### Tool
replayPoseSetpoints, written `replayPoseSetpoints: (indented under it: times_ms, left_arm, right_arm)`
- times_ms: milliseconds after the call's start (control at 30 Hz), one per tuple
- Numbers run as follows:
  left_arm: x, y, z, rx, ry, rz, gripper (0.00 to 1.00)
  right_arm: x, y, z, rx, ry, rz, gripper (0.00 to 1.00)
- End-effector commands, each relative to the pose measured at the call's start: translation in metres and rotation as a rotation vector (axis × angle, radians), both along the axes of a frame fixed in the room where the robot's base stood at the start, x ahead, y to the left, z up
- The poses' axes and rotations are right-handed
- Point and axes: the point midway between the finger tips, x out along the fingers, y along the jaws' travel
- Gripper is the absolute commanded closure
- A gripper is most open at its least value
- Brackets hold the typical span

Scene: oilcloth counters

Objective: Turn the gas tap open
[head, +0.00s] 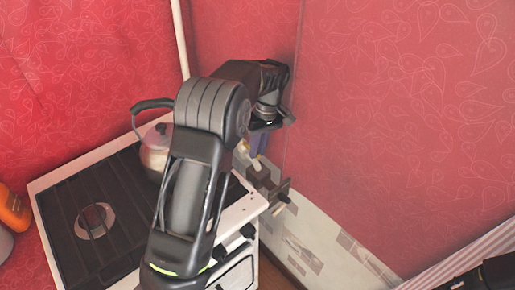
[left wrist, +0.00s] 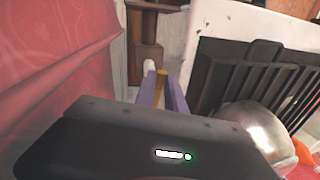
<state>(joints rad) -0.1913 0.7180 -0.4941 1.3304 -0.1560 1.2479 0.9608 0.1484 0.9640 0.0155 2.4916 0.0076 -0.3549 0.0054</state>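A narrow yellow piece (left wrist: 160,86), likely the gas tap's handle, shows between the purple fingers of my left gripper (left wrist: 163,92) in the left wrist view. The fingers stand close on both sides of it; whether they press on it is unclear. A brown pipe fitting (left wrist: 145,35) lies just beyond the fingertips. In the head view my left gripper (head: 258,147) points down in the corner beside the stove, over the dark brown fitting (head: 263,178). My arm and gripper hide part of the tap. My right gripper cannot be made out.
The white stove (head: 62,172) with black grates stands left of my arm. A metal kettle (head: 155,148) sits on it, close to my forearm. Red patterned walls (head: 400,120) close off the corner behind and to the right. An orange object (head: 14,208) is at the left edge.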

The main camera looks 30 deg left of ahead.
Motion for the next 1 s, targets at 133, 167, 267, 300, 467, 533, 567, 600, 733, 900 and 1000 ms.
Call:
replayPoseSetpoints:
  times_ms: [133, 167, 267, 300, 467, 533, 567, 600, 733, 900, 1000]
  left_arm:
    - [0.001, 0.0, 0.001, 0.001, -0.003, -0.001, 0.74]
    - [0.001, 0.0, 0.001, 0.001, -0.003, -0.001, 0.72]
    - [0.0, 0.0, 0.001, 0.001, -0.002, -0.001, 0.64]
    - [0.0, 0.0, 0.0, 0.0, -0.001, -0.001, 0.64]
    - [0.0, 0.0, 0.0, 0.0, -0.001, -0.001, 0.64]
    - [0.0, 0.0, 0.001, 0.0, -0.001, -0.001, 0.64]
    - [0.0, 0.0, 0.001, 0.0, -0.001, -0.001, 0.64]
    - [0.001, 0.0, 0.003, 0.001, -0.003, -0.001, 0.64]
    - [0.001, 0.0, 0.014, 0.0, -0.003, -0.001, 0.64]
    - [0.001, 0.0, 0.042, 0.0, -0.006, -0.001, 0.64]
    - [0.001, 0.0, 0.071, 0.0, -0.003, -0.001, 0.64]
  right_arm:
    - [0.0, 0.0, 0.0, 0.0, 0.0, 0.0, 0.64]
    - [0.0, 0.0, 0.0, 0.0, 0.0, 0.0, 0.64]
    - [0.0, 0.0, 0.0, 0.0, 0.0, 0.0, 0.64]
    - [0.0, 0.0, 0.0, 0.0, 0.0, 0.0, 0.64]
    - [0.0, 0.0, 0.0, 0.0, 0.0, 0.0, 0.64]
    - [0.0, 0.0, 0.0, 0.0, 0.0, 0.0, 0.64]
    - [0.0, 0.0, 0.0, 0.0, 0.0, 0.0, 0.64]
    - [0.0, 0.0, -0.001, 0.0, 0.0, 0.0, 0.64]
    - [0.0, 0.0, -0.003, 0.001, -0.001, 0.001, 0.64]
    - [0.001, 0.0, -0.008, 0.002, -0.004, 0.001, 0.64]
    - [0.0, 0.0, 0.006, 0.001, 0.0, 0.0, 0.64]
